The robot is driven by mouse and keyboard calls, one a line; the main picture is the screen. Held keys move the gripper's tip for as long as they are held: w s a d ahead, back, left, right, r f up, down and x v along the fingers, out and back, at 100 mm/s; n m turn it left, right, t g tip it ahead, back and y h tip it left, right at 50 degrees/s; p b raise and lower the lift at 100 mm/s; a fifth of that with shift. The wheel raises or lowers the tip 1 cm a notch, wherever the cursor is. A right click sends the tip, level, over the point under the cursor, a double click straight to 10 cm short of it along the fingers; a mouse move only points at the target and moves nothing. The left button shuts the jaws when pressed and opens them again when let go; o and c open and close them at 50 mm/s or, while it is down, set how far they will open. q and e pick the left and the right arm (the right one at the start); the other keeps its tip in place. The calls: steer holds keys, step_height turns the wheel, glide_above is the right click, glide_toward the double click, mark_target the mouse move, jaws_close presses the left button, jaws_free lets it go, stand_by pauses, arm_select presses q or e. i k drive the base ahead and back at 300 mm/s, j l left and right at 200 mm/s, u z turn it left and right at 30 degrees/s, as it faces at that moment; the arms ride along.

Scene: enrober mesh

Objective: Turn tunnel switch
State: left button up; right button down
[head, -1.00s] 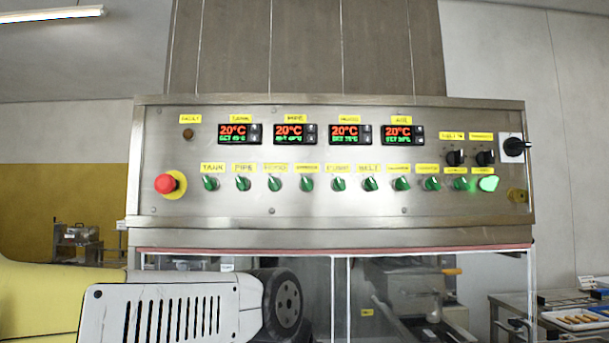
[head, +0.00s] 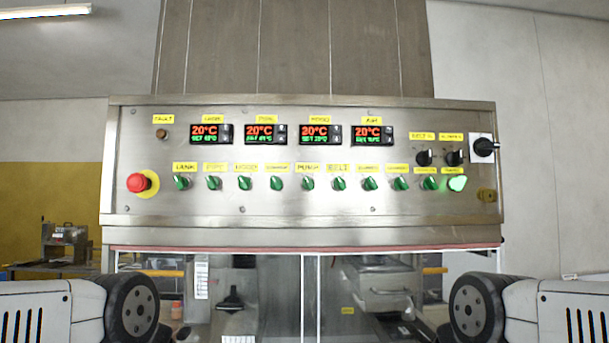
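A row of green rotary switches runs along a steel control panel (head: 300,225), each under a yellow label. The first switch (head: 182,182) sits under a label reading TANK, and another (head: 339,183) under what looks like BELT. Several labels are too blurred to read, so I cannot tell which switch is the tunnel one. The rightmost green switch (head: 429,183) is beside a brightly lit green button or lamp (head: 457,183). Parts of my arms show at the lower left and lower right, but neither gripper is in view. Nothing of mine touches the panel.
A red emergency stop (head: 138,183) is at the panel's left. Four-digit-style temperature displays (head: 258,134) read 20°C. Black knobs (head: 424,158) and a black rotary switch (head: 485,147) are at the right. Clear glass doors (head: 282,290) are below. The space before the panel is clear.

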mark_target(457, 184)
steer(key=u, duration=1.5)
steer(key=j+z, duration=0.15)
steer(key=z, duration=0.25)
steer(key=k+j+z, duration=0.1)
steer(key=z, duration=0.3)
steer(key=j+z, duration=0.2)
steer(key=z, duration=0.15)
steer(key=k+j+z, duration=0.1)
steer(key=z, duration=0.3)
steer(key=k+j, duration=0.15)
steer(key=k, duration=0.1)
